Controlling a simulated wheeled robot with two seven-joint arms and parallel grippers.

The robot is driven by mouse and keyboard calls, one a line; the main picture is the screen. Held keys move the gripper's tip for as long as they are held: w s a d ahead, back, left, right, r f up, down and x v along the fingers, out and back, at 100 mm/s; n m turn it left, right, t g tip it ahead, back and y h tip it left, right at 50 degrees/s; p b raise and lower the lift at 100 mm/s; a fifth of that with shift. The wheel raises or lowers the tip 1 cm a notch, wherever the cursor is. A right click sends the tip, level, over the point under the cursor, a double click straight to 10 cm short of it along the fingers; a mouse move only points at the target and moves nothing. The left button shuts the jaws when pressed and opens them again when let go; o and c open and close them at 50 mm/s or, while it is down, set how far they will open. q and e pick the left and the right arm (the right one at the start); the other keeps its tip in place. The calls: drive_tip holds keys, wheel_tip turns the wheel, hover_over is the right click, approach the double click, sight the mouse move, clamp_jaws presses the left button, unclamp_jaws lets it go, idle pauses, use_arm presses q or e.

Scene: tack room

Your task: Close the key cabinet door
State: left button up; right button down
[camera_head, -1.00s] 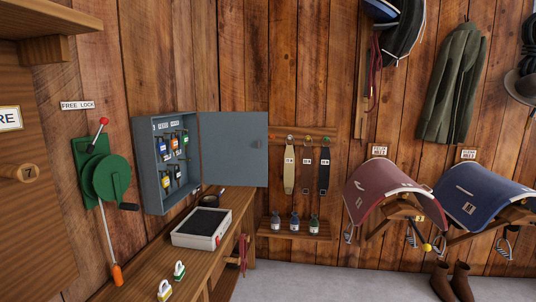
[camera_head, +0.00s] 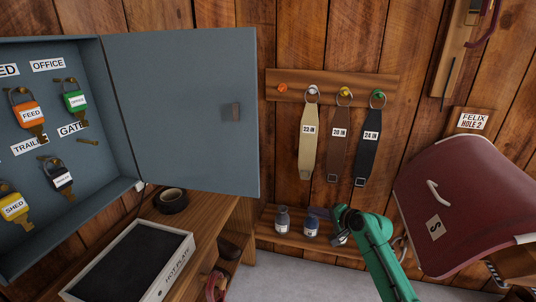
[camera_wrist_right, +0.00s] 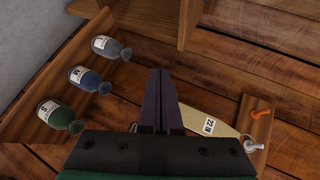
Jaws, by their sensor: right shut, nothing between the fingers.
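The key cabinet (camera_head: 55,225) is on the wall at the left of the head view, with tagged keys hanging inside. Its grey-blue door (camera_head: 180,115) stands wide open to the right, with a small dark handle (camera_head: 236,112) near its free edge. My right gripper (camera_head: 318,220) is low at the right of the door, in front of the small shelf and apart from the door. In the right wrist view its dark fingers (camera_wrist_right: 162,100) are together with nothing between them. My left gripper is not in view.
A bench with a hot-plate box (camera_head: 130,262) and a black tape roll (camera_head: 171,200) lies below the door. Straps (camera_head: 309,140) hang on a wall rack, with small bottles (camera_head: 282,219) on a shelf below. A red saddle (camera_head: 465,200) is at the right.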

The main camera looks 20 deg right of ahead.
wheel_tip(320, 180, up, 13)
drive_tip(key=a+t+y, duration=0.2)
drive_tip(key=y, duration=0.1)
drive_tip(key=s+a+r+n+y+b, duration=0.1)
drive_tip(key=s+a+r, duration=0.1)
drive_tip(key=r, duration=0.3)
drive_tip(key=s+a+r+n+g+y, duration=0.1)
drive_tip(key=s+a+r+y, duration=0.15)
drive_tip(key=r, duration=0.35)
drive_tip(key=s+a+r+n+y+b, duration=0.1)
drive_tip(key=s+a+r, duration=0.2)
drive_tip(key=r, duration=0.2)
use_arm(q)
drive_tip(key=p, duration=0.3)
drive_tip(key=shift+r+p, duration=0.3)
use_arm(e)
drive_tip(key=w+a, duration=0.5)
drive_tip(key=a, duration=0.3)
drive_tip(key=shift+f, duration=0.15)
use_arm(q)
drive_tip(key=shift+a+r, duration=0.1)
use_arm(e)
drive_tip(key=shift+s, duration=0.1)
